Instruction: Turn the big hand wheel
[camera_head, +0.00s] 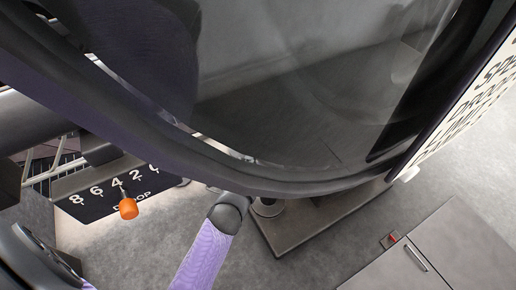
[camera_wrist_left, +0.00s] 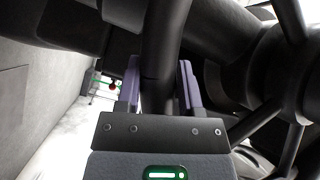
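In the left wrist view a dark round bar (camera_wrist_left: 166,40) of a spoked wheel runs down between the two purple fingers of my left gripper (camera_wrist_left: 160,85). The fingers lie close against both sides of the bar and look shut on it. Dark spokes and the thick hub (camera_wrist_left: 272,62) of this wheel show at the right. In the head view a very large dark ring (camera_head: 300,186) with a see-through middle fills the upper part. My left gripper cannot be made out in the head view. My right gripper is in neither view.
In the head view a purple woven band (camera_head: 205,255) meets a dark roller (camera_head: 229,212). An orange knob (camera_head: 128,208) stands on a numbered scale marked DROP at the left. A lettered panel (camera_head: 470,95) stands at the right, above a grey cabinet (camera_head: 440,255) with a handle.

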